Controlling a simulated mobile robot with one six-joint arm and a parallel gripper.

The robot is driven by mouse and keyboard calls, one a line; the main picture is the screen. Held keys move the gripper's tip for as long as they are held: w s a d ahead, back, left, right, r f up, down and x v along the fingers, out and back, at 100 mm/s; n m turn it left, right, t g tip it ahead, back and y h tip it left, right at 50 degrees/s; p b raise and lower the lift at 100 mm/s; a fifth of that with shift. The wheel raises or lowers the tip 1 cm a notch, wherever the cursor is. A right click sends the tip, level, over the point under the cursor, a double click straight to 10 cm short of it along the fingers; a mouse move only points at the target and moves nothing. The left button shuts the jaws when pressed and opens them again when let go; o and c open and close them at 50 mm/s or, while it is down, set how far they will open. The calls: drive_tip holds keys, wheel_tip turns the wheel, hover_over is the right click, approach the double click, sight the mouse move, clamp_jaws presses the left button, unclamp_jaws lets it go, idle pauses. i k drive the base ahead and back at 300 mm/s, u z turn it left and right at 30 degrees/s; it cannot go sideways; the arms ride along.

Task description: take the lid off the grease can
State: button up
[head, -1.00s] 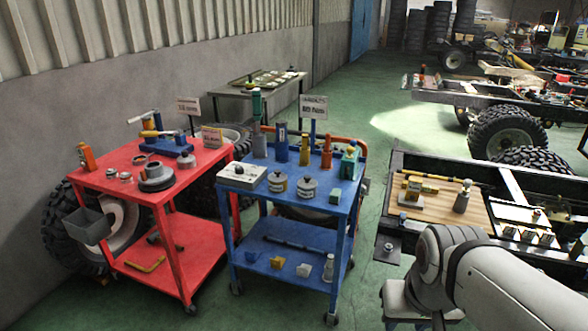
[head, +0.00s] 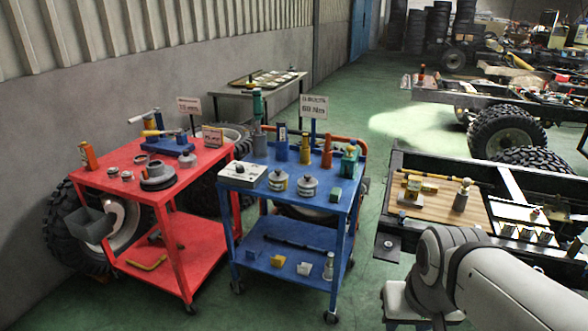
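Two squat grey cans with knobbed lids stand side by side on the top of the blue cart (head: 322,203). The left can (head: 278,184) and the right can (head: 308,188) both have their lids on. Labels are too small to read, so I cannot tell which is the grease can. My arm enters at the lower right and bends down at the bottom edge, well to the right of the blue cart. My gripper's fingers do not show.
A white box (head: 243,176), upright bottles and a green tool (head: 349,165) crowd the blue cart's top around the cans. A red cart (head: 122,181) with parts stands to the left. A chassis with a wooden board (head: 435,205) is at right. Green floor is free between.

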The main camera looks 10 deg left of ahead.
sight(278, 175)
drive_tip(key=z, duration=0.1)
drive_tip(key=k, duration=0.45)
drive_tip(key=u, duration=0.85)
drive_tip(key=i, duration=1.15)
drive_tip(key=u, duration=0.35)
drive_tip(key=i, duration=1.15)
drive_tip(key=z, duration=1.1)
drive_tip(key=i, duration=0.65)
drive_tip(key=z, duration=0.45)
